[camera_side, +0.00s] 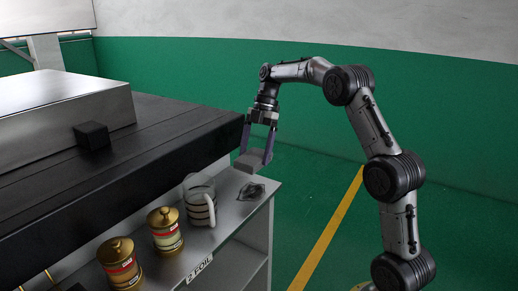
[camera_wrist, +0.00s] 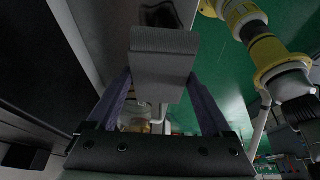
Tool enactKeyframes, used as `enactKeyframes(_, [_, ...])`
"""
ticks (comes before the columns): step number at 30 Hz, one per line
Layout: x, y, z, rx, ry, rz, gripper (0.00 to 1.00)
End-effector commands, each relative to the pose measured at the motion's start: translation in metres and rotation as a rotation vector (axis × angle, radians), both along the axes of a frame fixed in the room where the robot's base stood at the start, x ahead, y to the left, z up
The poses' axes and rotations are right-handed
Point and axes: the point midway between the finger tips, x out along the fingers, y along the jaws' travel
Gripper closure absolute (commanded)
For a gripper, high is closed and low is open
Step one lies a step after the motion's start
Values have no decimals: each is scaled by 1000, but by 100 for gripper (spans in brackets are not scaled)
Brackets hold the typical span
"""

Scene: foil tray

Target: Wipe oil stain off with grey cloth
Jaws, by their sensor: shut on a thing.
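My gripper (camera_side: 257,157) points down above the right end of the grey metal shelf (camera_side: 226,226) and is shut on the grey cloth (camera_side: 249,161), a thick, block-like pad. In the wrist view the cloth (camera_wrist: 163,62) sits between the purple fingers. The oil stain (camera_side: 252,190) is a dark, glossy patch on the shelf, just below the cloth in the side view. In the wrist view a dark patch (camera_wrist: 162,14) shows beyond the cloth's far edge, and the cloth may hide part of it. I cannot tell whether the cloth touches the shelf.
A striped glass mug (camera_side: 200,207) stands left of the stain, close by. Two brass-lidded jars (camera_side: 165,231) (camera_side: 121,264) stand farther left. A black counter (camera_side: 165,130) rises behind the shelf, bearing a small black block (camera_side: 92,135). Open floor lies right of the shelf.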

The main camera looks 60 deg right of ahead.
Motion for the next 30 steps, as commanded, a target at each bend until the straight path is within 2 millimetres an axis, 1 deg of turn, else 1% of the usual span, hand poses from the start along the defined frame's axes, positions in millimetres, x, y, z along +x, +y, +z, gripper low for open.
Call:
enactKeyframes(9, [-1,1,-33,2,2,-1,60])
enactKeyframes(15, [0,0,-49,1,0,-1,60])
enactKeyframes(21, [0,0,-54,1,-1,-1,60])
enactKeyframes(30, [0,2,-53,0,-1,0,60])
